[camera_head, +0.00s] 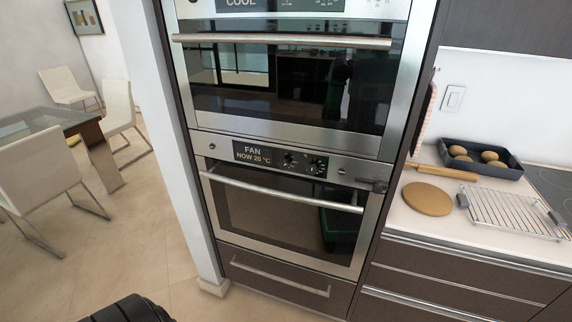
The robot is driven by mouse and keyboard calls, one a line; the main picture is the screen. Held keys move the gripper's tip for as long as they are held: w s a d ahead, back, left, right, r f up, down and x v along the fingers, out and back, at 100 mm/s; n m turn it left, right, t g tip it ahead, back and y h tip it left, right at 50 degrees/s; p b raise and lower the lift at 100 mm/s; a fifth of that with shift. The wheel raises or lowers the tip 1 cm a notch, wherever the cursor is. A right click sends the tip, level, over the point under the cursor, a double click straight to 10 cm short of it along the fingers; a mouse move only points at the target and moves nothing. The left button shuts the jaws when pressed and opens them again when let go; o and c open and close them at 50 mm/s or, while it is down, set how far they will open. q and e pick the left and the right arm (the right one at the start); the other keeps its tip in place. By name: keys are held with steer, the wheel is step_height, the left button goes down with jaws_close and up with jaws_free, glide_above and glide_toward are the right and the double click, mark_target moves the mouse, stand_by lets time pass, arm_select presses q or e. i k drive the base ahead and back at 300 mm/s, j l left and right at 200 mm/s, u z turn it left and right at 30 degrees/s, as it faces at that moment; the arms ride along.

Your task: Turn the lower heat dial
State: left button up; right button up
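The lower oven (290,205) is built into a tall cabinet under an upper oven. Its control panel has a black display (258,154) reading "FAN NOW 20 °C". Two small dark dials sit right of the text, a left dial (290,159) and a right dial (318,166). Their markings are too small to read, so I cannot tell which is the heat dial. The lower oven door is shut, with a long bar handle (280,191) below the panel. Neither of my grippers is in view.
The upper oven (290,85) is shut, its display partly cut off. A small dark object (378,186) sits by the lower oven's right edge. The counter at right holds a wire rack (510,212), round board (427,199), rolling pin and tray (480,160).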

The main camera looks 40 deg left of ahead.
mark_target(312, 169)
steer(key=u, duration=1.25)
